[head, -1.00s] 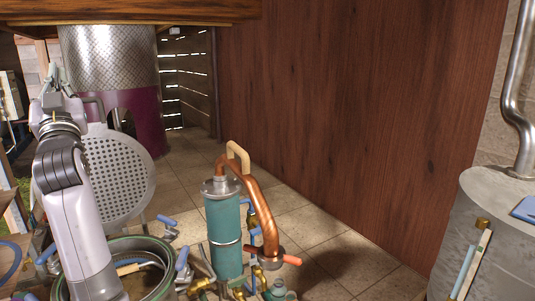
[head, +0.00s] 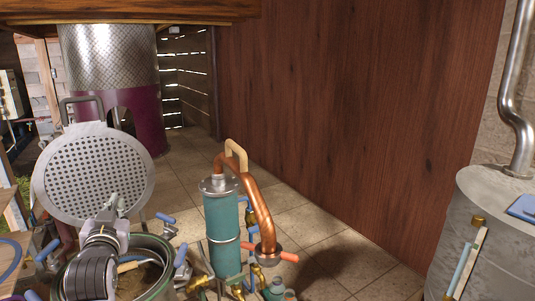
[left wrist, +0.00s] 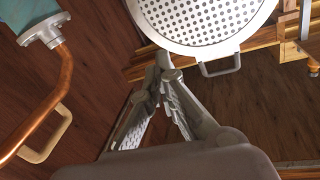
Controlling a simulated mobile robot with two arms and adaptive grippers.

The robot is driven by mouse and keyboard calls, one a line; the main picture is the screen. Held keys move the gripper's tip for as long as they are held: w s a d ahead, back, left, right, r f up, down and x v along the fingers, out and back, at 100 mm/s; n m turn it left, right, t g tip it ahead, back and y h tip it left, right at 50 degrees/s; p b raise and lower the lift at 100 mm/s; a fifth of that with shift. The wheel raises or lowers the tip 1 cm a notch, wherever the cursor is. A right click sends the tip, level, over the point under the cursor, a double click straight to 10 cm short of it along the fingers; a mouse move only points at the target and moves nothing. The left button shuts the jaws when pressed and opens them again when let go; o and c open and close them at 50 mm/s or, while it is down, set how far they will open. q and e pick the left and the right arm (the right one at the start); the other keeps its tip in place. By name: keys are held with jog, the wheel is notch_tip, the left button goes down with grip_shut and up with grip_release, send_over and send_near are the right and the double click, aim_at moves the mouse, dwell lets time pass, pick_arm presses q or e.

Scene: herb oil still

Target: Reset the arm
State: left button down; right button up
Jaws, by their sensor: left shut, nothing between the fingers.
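My left gripper (head: 114,203) is low at the left in the head view, above the open green-rimmed pot (head: 163,243) and in front of the lower part of a round perforated plate (head: 68,178). Its fingers are shut with nothing between them. In the left wrist view the closed fingertips (left wrist: 164,62) point up toward the perforated plate (left wrist: 200,20), and I cannot tell the gap between them. My right gripper is in neither view.
A teal cylinder (head: 222,230) with a copper pipe (head: 257,208) stands right of the pot, with blue-handled valves around. A grey metal drum (head: 490,225) is at the right. A patterned metal and purple vessel (head: 105,60) stands behind. The tiled floor at centre right is clear.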

pick_arm(q)
jog(key=s+d+f+m+g+h, duration=0.1)
jog(key=s+d+f+g, duration=0.1)
jog(key=s+f, duration=0.35)
jog(key=s+d+f+g+h, duration=0.1)
jog(key=s+d+f+g, duration=0.15)
jog(key=f, duration=0.65)
jog(key=s+d+f+m+g+h, duration=0.1)
jog(key=s+d+f+g, duration=0.15)
jog(key=s+f, duration=0.4)
jog(key=s+d+f+g+h, duration=0.1)
jog(key=s+d+f+g, duration=0.1)
jog(key=s+f, duration=0.45)
jog(key=s+d+f+m+g+h, duration=0.1)
jog(key=s+d+f+g, duration=0.2)
jog(key=s, duration=0.6)
jog(key=s+d+f+g+h, duration=0.15)
jog(key=s+f, duration=0.25)
jog(key=s, duration=0.4)
notch_tip(320, 180, down, 34)
jog(key=s+g+b, duration=0.2)
jog(key=b, duration=0.4)
jog(key=s+a+f+b, duration=0.2)
jog(key=s+f+b, duration=0.2)
jog(key=s+f, duration=1.2)
notch_tip(320, 180, down, 3)
jog(key=shift+r+m+g+y, duration=0.15)
jog(key=shift+m+g+y, duration=0.25)
jog(key=shift+g+y, duration=0.05)
